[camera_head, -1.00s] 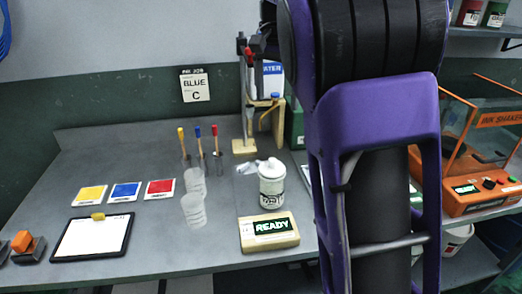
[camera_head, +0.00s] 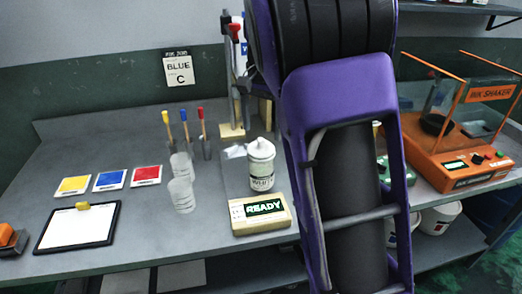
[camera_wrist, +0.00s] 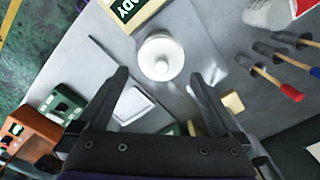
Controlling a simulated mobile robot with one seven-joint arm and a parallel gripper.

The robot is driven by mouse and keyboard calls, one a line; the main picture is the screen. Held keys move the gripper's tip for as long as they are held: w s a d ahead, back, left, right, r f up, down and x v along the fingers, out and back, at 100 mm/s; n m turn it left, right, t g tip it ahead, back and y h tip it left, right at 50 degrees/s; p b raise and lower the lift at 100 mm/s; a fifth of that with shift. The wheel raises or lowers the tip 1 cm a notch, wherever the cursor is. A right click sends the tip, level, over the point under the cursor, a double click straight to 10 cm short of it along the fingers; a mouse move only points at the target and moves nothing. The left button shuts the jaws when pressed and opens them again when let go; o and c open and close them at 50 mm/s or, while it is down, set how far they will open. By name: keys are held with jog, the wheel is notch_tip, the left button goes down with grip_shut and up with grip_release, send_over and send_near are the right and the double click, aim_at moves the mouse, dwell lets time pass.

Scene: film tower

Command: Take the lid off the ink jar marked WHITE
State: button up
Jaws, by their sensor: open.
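A white jar (camera_head: 262,176) with a pale label stands upright on the bench behind the READY box; its lettering is too blurred to read surely. A white lid (camera_head: 261,148) with a knob on top sits on it. In the wrist view the lid (camera_wrist: 161,57) shows from above as a round disc. My gripper (camera_wrist: 158,76) is open, its two fingers spread to either side below the lid in the picture. No contact with the lid shows. In the head view my arm hides the gripper.
The READY box (camera_head: 262,213) stands in front of the jar. Clear cups (camera_head: 181,194) and several colour-topped tools (camera_head: 184,130) are to the left. The orange ink shaker (camera_head: 460,135) is at the right. A clipboard (camera_head: 78,228) lies at the front left.

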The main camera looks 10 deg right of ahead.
aim_at(261, 139)
notch_tip(261, 139, down, 5)
jog(key=shift+a+r+b, duration=0.15)
jog(key=shift+b, duration=0.3)
jog(key=shift+c, duration=0.2)
jog(key=shift+r, duration=0.15)
jog(key=c, duration=1)
